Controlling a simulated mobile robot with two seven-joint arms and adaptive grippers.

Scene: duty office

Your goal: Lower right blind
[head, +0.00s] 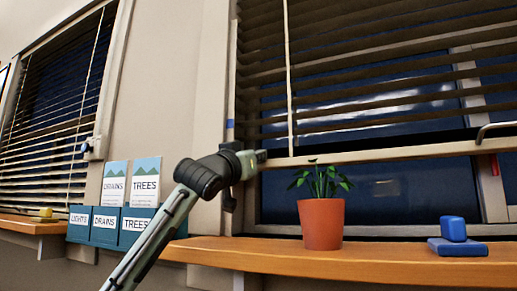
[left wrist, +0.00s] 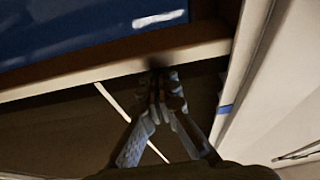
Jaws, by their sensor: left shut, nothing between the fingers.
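The right blind (head: 370,75) has dark slats and hangs partly down over the right window, with bare glass below its pale bottom rail (head: 400,151). A metal handle (head: 497,128) sits at the right end of the rail. My left gripper (head: 262,156) is at the left end of the rail, beside the window frame. In the left wrist view its shut fingers (left wrist: 157,78) meet at the edge of the pale rail (left wrist: 110,75), with nothing seen between them. I cannot tell whether they touch it. My right gripper is not in view.
A potted plant (head: 322,222) and blue blocks (head: 456,238) stand on the wooden sill (head: 400,262) below the rail. A cord (head: 288,80) hangs before the blind. Labelled blue holders (head: 104,225) are on the wall at left. Another blind (head: 55,105) covers the left window.

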